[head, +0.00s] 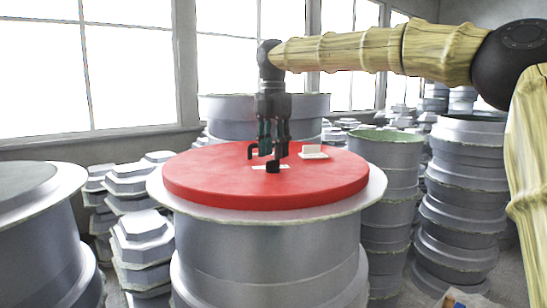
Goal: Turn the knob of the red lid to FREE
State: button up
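The red lid (215,181) is a wide, flat disc lying on top of a grey round mould in the middle of the head view. My gripper (264,158) points straight down over the middle of the lid. Its dark fingertips are apart, close above the lid or touching it; I cannot tell which. A white patch (292,187) shows on the lid behind and beside the fingers. The knob is hidden or cannot be told apart from the dark fingers. No lettering such as FREE can be read.
A small white block on a pale plate (312,151) stands on the lid just right of my gripper. Grey moulds stand around: a large one (40,200) at left, tall stacks (463,200) at right. The air above the lid's left side is clear.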

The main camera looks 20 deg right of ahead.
notch_tip(320, 180, up, 9)
dwell(0.4)
